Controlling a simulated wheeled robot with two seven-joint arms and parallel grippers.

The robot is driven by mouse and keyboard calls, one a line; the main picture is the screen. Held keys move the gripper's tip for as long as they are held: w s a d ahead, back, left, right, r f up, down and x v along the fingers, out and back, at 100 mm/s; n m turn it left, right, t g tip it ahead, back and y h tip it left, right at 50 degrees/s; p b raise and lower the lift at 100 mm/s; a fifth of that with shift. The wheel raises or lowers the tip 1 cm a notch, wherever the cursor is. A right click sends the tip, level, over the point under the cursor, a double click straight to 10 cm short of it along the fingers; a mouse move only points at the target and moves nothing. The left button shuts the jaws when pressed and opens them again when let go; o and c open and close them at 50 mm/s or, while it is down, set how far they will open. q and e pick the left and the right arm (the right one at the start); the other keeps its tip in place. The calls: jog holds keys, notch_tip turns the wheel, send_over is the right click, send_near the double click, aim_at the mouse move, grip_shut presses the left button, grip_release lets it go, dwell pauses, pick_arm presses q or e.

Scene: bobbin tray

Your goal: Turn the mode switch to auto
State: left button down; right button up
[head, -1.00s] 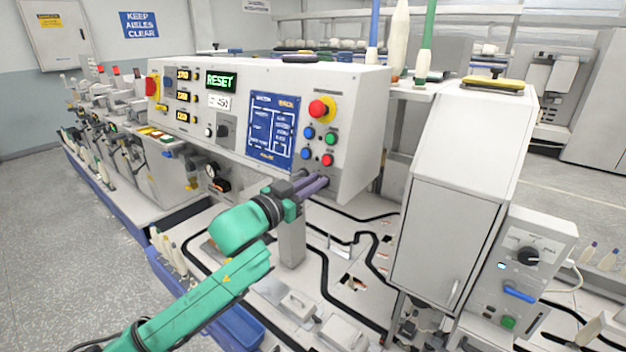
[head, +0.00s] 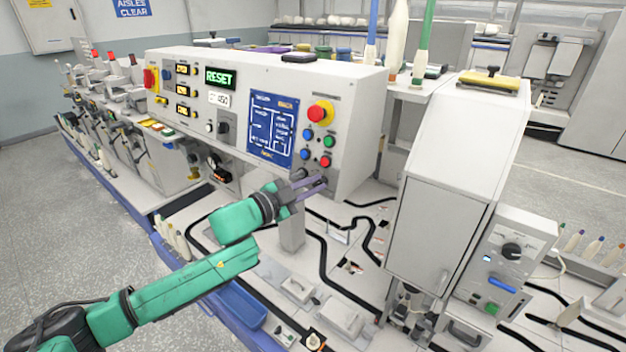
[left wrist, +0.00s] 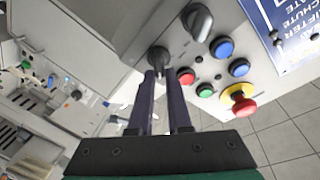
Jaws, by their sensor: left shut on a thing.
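A black rotary knob (left wrist: 158,56) sits near the lower corner of the grey control panel (head: 352,150), in the left wrist view. My left gripper (head: 322,182) reaches the panel's lower right edge, below the coloured buttons. In the left wrist view its two dark fingers (left wrist: 165,76) are shut on the black knob, whose front is partly hidden between the tips. No label for the knob is readable, so I cannot tell its setting. A second, grey knob (left wrist: 198,22) is beside it, apart from the fingers. My right gripper is not in view.
A red emergency button (head: 320,112) and blue, green and red buttons (head: 326,161) are close above the gripper. A green display (head: 221,77) reads RESET. A tall white cabinet (head: 450,170) stands to the right, with a small control box (head: 505,262) beside it.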

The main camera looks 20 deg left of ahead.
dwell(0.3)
pick_arm(q)
jog(key=c, duration=0.9)
grip_release()
jog(key=shift+o, duration=0.2)
